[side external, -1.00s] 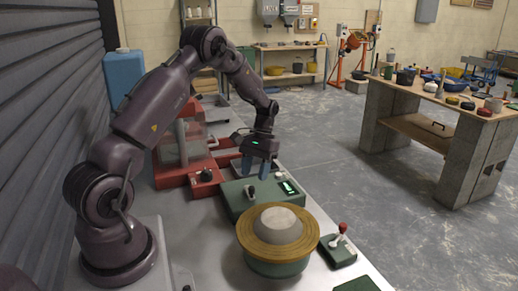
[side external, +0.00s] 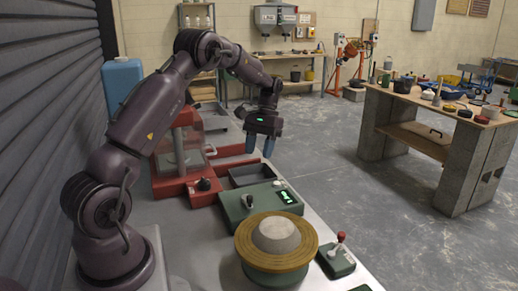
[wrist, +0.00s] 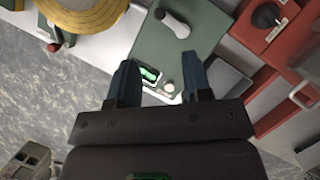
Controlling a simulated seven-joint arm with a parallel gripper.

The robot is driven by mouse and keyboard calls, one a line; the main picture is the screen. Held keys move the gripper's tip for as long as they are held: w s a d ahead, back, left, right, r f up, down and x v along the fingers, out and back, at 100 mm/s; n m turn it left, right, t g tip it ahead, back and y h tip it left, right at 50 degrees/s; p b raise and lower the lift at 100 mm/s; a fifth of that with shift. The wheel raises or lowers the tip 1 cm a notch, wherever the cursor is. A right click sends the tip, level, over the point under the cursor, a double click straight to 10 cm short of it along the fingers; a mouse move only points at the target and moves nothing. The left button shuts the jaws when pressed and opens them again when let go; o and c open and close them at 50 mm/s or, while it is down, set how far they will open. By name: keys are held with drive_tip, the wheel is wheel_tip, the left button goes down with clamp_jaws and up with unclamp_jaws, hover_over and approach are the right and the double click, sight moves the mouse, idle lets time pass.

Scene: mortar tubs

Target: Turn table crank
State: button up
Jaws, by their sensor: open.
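A green control box (side external: 262,210) with a lit green display stands on the bench. A small crank (side external: 247,201) with a dark hub is on its top; in the wrist view the crank (wrist: 172,21) shows a white arm and lies beyond my fingers. A round tan turntable (side external: 250,236) on a green base bears a grey mound (side external: 276,235). A small green box (side external: 337,262) with a red-knobbed lever (side external: 341,239) is to its right. My gripper (side external: 263,148) is open and empty, in the air behind and above the control box, apart from the crank.
A red machine (side external: 170,185) with a clear guard and a grey tray (side external: 252,173) stand behind the control box. A wooden worktable (side external: 425,110) on block legs, holding tubs and tools, is at the right. Open grey floor lies between it and the bench.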

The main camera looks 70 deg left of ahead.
drive_tip(key=d, duration=0.1)
drive_tip(key=w+d+r, duration=0.1)
drive_tip(key=shift+w+d+r+m+y, duration=0.2)
drive_tip(key=shift+d+r+m+y, duration=0.05)
drive_tip(key=shift+d+m+y, duration=0.15)
drive_tip(key=n+t+y, duration=0.2)
drive_tip(key=n+t, duration=0.2)
drive_tip(key=n, duration=1.5)
hover_over(250, 196)
wheel_tip(250, 196, down, 13)
drive_tip(key=shift+d+f, duration=0.1)
drive_tip(key=shift+f, duration=0.1)
clamp_jaws()
